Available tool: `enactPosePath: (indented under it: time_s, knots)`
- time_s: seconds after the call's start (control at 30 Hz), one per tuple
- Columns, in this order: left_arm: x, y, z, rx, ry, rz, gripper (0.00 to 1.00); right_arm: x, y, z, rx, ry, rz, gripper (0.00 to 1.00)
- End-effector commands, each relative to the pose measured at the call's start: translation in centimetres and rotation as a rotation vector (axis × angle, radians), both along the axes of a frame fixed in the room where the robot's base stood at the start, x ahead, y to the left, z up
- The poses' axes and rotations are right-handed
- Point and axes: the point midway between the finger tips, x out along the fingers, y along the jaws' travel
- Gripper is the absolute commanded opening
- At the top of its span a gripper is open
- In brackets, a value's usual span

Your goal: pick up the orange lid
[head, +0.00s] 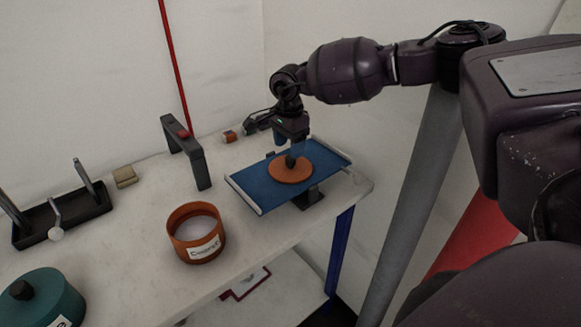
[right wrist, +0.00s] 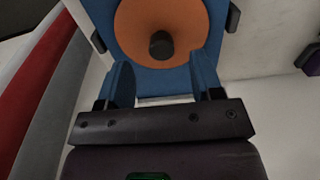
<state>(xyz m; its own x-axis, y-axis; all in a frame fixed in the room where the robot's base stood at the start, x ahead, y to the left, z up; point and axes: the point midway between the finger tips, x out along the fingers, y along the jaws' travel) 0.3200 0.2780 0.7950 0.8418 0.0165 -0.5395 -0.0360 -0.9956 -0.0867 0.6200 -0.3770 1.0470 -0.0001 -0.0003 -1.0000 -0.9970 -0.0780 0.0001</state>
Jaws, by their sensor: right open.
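The orange lid (head: 291,168) is a flat disc with a dark round knob in the middle. It lies on a blue board (head: 252,182) with pale edge strips. My right gripper (head: 294,150) is just above the lid, pointing down, with its fingers near the knob. In the right wrist view, the lid (right wrist: 137,22) and its knob (right wrist: 161,45) show just beyond the tips of the open right gripper (right wrist: 162,62). Nothing is between the fingers. My left gripper is not in view.
An open orange container (head: 190,247) with a label stands on the pale table (head: 130,262). A teal lidded container (head: 48,300) is at the lower left. A grey bracket (head: 197,165), a dark rack (head: 65,217) and small items stand along the wall. The board sits near the table's right edge.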

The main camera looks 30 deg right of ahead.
Motion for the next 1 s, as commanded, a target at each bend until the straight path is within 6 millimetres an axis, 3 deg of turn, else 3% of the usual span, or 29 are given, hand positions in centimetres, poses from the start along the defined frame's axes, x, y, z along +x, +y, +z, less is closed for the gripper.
enactPosePath:
  time_s: [0.4,0.7,0.77,1.0]
  knots:
    - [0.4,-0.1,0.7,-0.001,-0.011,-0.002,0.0,0.0,0.0,-4.7,0.0,0.002,0.0,0.6]
    - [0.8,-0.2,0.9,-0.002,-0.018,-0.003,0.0,0.0,-0.1,-5.2,0.001,0.0,0.0,0.6]
    - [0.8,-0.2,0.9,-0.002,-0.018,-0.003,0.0,0.0,-0.1,-5.2,0.001,0.0,0.0,0.54]
    - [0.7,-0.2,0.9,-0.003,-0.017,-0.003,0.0,0.0,-0.1,-5.2,0.001,0.001,0.0,0.17]
